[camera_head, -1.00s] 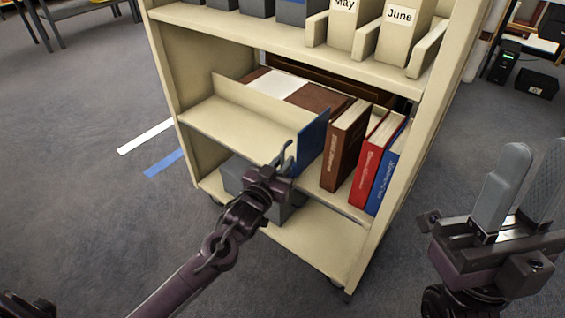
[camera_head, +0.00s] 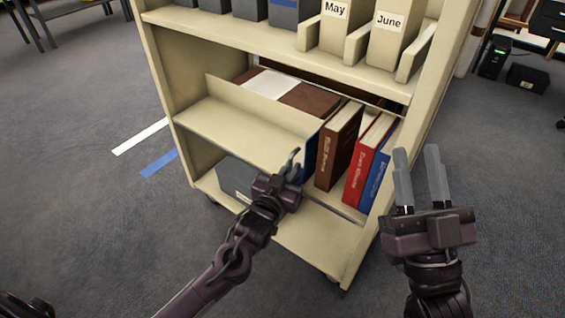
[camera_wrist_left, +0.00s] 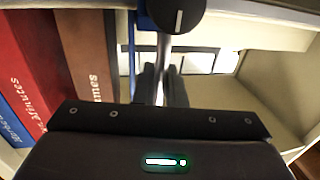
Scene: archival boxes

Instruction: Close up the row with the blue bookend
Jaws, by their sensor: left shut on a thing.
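The blue bookend (camera_head: 311,152) stands on the cart's middle shelf, left of the row of books, and is partly hidden by my left gripper. My left gripper (camera_head: 294,164) is shut on the bookend's front edge; in the left wrist view the blue edge (camera_wrist_left: 146,20) shows beside the fingers. The row holds a thick brown book (camera_head: 338,147), a red book (camera_head: 361,170) and a blue book (camera_head: 378,180). The brown book (camera_wrist_left: 85,45) is nearest the bookend in the wrist view, with a narrow pale strip between. My right gripper (camera_head: 420,177) is open and empty, in front of the cart's right side.
A cream divider panel (camera_head: 262,106) and flat-lying brown and white items (camera_head: 270,84) are left of and behind the bookend. A grey box (camera_head: 236,178) sits on the bottom shelf.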

